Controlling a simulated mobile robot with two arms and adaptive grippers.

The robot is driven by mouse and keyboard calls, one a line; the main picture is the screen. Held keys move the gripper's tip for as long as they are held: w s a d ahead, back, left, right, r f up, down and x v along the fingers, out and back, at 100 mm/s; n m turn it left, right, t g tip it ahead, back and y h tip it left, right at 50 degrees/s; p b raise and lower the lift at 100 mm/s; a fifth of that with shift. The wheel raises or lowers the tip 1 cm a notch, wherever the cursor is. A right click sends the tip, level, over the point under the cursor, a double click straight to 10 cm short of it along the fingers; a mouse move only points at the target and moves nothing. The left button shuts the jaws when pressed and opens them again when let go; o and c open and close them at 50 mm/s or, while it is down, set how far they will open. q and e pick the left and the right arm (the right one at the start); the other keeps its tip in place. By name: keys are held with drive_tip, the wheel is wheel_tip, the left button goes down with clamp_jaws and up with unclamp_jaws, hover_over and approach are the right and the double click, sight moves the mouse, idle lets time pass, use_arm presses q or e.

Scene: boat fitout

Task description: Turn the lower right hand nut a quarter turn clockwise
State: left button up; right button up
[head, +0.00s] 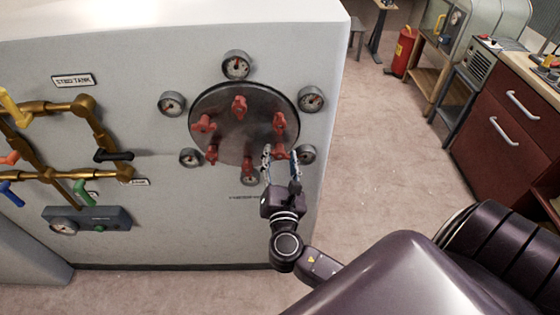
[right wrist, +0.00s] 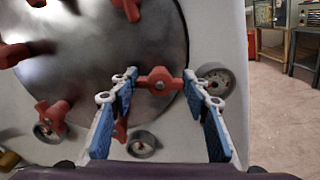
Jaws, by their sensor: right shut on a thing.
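A round metal hatch (head: 245,132) on the white panel carries several red wing nuts around its rim. The lower right nut (head: 280,153) is at my right gripper (head: 281,154), partly hidden behind the fingers in the head view. In the right wrist view the same nut (right wrist: 159,80) sits between the two blue-padded fingertips, its wings lying roughly level, one toward each finger. My right gripper (right wrist: 160,82) is shut on it. My left gripper is not in view.
Several gauges ring the hatch; one gauge (head: 306,154) is just right of the gripped nut. The bottom nut (head: 247,167) is close to the left finger. Brass pipes with coloured levers (head: 60,108) are further left. Open floor (head: 390,150) lies right of the panel.

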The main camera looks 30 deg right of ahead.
drive_tip(key=m+b, duration=0.1)
drive_tip(key=m, duration=0.1)
drive_tip(key=m+b, duration=0.1)
drive_tip(key=shift+f+m+b, duration=0.3)
drive_tip(key=shift+m, duration=0.1)
drive_tip(key=m+b, duration=0.2)
drive_tip(key=m, duration=0.1)
drive_tip(key=shift+m+b, duration=0.3)
drive_tip(key=shift+b, duration=0.05)
drive_tip(key=m+b, duration=0.2)
drive_tip(key=m, duration=0.1)
drive_tip(key=shift+d+m+b, duration=0.1)
drive_tip(key=shift+m+b, duration=0.25)
drive_tip(key=shift+m, duration=0.05)
drive_tip(key=shift+m+b, duration=0.5)
drive_tip(key=shift+m, duration=0.3)
drive_tip(key=o, duration=1.2)
drive_tip(key=shift+r, duration=0.1)
drive_tip(key=shift+c, duration=0.2)
